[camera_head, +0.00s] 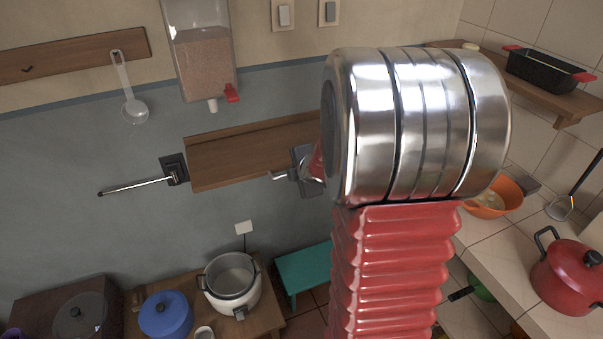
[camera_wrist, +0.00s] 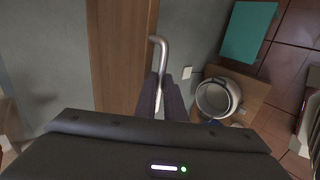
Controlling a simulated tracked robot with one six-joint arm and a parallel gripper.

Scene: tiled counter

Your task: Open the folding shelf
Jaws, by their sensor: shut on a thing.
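The folding shelf is a brown wooden board (camera_head: 240,153) on the grey-blue wall in the head view, seemingly hanging flat against it. A metal support rod (camera_head: 135,187) sticks out from a dark wall bracket at its left end. My gripper (camera_head: 287,175) is at the board's right part, mostly hidden behind my arm. In the wrist view the board (camera_wrist: 118,55) runs upright left of my gripper (camera_wrist: 162,92). Its dark fingers are shut on a second metal rod (camera_wrist: 164,62) with a bent end. The right bracket is hidden.
A dispenser (camera_head: 205,55) and a measuring spoon (camera_head: 130,100) hang above the shelf. Below are a rice cooker (camera_head: 230,283), a blue pot (camera_head: 166,315) and a teal stool (camera_head: 303,268). A tiled counter with a red pot (camera_head: 570,275) stands at the right.

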